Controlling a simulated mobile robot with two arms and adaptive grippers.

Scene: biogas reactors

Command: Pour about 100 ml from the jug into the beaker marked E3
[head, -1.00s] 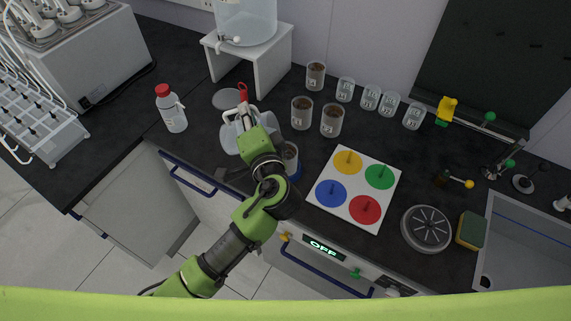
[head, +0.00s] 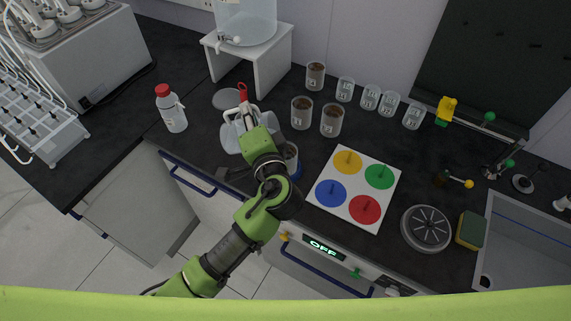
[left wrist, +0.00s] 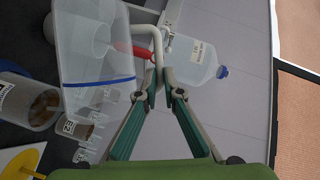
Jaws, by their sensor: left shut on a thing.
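The clear jug (head: 232,140) is held over the black bench by my left gripper (head: 247,122), which partly hides it. In the left wrist view the jug (left wrist: 85,65) looks translucent with a blue line, and the gripper (left wrist: 160,82) is shut on its pale handle. A beaker with brownish content (left wrist: 75,127) carries a label that seems to read E3. Brown-filled beakers (head: 301,112), (head: 331,120) and (head: 316,75) stand right of the jug; their marks are too small to read surely. Another beaker (head: 291,157) is partly hidden by my arm. My right gripper is not seen.
Several clear beakers (head: 371,97) stand by the wall. A white board with coloured discs (head: 352,160) lies right of my arm. A red-capped bottle (head: 171,110) stands left. A tank (head: 246,20) sits on a white stand (head: 260,55). A sink (head: 530,240) is far right.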

